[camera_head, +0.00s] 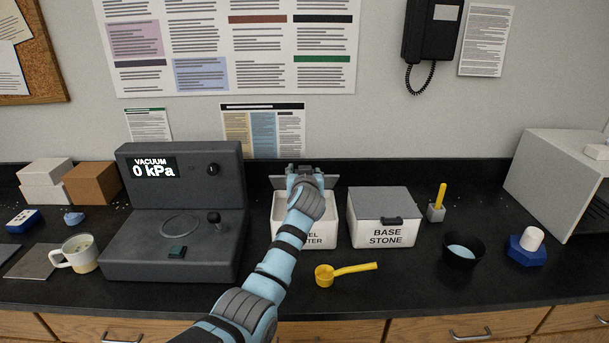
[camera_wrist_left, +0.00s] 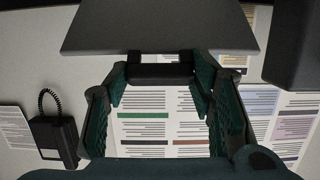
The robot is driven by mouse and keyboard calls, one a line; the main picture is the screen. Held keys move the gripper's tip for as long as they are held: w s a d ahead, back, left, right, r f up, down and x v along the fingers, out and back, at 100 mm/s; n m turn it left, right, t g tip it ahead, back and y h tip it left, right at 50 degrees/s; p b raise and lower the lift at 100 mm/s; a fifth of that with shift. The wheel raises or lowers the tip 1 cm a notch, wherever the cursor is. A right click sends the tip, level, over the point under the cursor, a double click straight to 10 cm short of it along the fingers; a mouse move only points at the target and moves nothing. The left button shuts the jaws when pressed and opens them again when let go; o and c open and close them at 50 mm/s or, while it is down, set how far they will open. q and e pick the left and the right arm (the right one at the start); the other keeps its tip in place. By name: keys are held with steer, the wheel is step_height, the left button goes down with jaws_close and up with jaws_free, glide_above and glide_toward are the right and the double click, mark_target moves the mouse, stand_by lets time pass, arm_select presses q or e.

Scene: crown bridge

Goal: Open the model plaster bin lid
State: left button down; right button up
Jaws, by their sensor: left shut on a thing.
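The model plaster bin (camera_head: 279,228) is a white box, its label partly hidden behind my left arm. Its grey lid (camera_head: 332,181) is raised at the back of the bin, and the white interior shows. The lid fills the top of the left wrist view (camera_wrist_left: 160,28). My left gripper (camera_head: 299,169) is at the raised lid; in the left wrist view its green-padded fingers (camera_wrist_left: 160,82) are shut on the lid's black handle (camera_wrist_left: 160,70). My right gripper is not in view.
The base stone bin (camera_head: 383,235), with its lid closed, stands just right. A yellow scoop (camera_head: 325,275) lies in front. The vacuum unit (camera_head: 170,262) stands left. A dark bowl (camera_head: 463,250) and a yellow-handled tool (camera_head: 440,197) are on the right. The wall is close behind.

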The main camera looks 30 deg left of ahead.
arm_select(q)
steer(key=c, duration=0.7)
jaws_free()
steer(key=shift+r, duration=0.15)
steer(key=shift+s+d, duration=0.1)
steer(key=shift+s, duration=0.1)
steer(key=v, duration=1.1)
steer(key=shift+s+d+r, duration=0.1)
steer(key=shift+s+d, duration=0.1)
steer(key=shift+s, duration=0.15)
